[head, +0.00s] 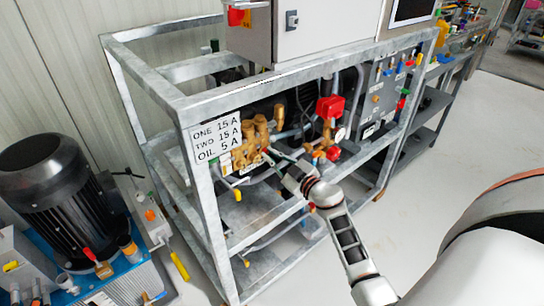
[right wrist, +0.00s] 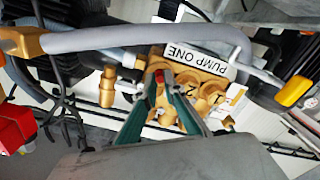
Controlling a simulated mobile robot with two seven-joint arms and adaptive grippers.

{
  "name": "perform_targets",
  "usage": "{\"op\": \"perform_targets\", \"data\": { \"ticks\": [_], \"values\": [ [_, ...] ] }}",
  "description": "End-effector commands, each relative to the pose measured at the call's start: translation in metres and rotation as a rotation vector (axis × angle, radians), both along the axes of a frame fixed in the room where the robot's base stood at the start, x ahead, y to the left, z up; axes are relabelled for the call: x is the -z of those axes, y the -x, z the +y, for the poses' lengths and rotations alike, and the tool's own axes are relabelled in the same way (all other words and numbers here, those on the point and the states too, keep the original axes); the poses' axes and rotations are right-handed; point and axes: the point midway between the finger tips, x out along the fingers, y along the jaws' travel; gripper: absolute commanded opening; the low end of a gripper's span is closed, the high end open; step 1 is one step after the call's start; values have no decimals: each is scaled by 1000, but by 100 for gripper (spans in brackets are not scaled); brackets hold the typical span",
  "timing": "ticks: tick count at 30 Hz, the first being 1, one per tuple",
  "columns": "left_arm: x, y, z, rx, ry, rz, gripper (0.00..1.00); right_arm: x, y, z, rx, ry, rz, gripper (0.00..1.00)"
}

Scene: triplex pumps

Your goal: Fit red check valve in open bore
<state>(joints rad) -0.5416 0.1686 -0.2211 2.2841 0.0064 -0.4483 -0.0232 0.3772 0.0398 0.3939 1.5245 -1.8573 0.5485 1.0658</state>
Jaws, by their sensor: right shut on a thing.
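The brass pump block (head: 250,146) sits inside the galvanised frame. In the right wrist view it carries a white PUMP ONE label (right wrist: 200,59) and round brass caps, some with numbers (right wrist: 191,97). My right gripper (head: 280,160) reaches in to the front of the block. In the right wrist view its green fingers (right wrist: 161,88) close on a small red piece, the red check valve (right wrist: 159,76), right against or just in front of the brass. Most of the valve is hidden by the fingers. I cannot tell whether it is in the bore. My left gripper is not in view.
Frame posts and rails (head: 207,215) surround the pump. A sign with current ratings (head: 217,142) hangs at the left post. A grey hose (right wrist: 130,37) and a yellow-handled lever (right wrist: 293,91) are close by in the right wrist view. A black motor (head: 47,180) stands at the left.

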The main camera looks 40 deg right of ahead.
Motion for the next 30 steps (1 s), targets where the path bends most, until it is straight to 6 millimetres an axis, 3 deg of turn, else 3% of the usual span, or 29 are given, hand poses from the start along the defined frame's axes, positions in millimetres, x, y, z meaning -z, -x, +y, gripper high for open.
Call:
{"op": "perform_targets", "data": {
  "ticks": [11,12,13,14,24,30],
  "values": [
    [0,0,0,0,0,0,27,0,0,0,0,0,1,0],
    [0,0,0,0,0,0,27,0,0,0,0,0,1,19],
    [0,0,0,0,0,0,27,0,0,0,0,0,1,27],
    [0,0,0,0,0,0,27,0,0,0,0,0,1,29],
    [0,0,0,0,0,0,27,1,2,-1,0,0,1,29],
    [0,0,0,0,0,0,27,2,26,-2,2,2,2,29]
  ]
}}
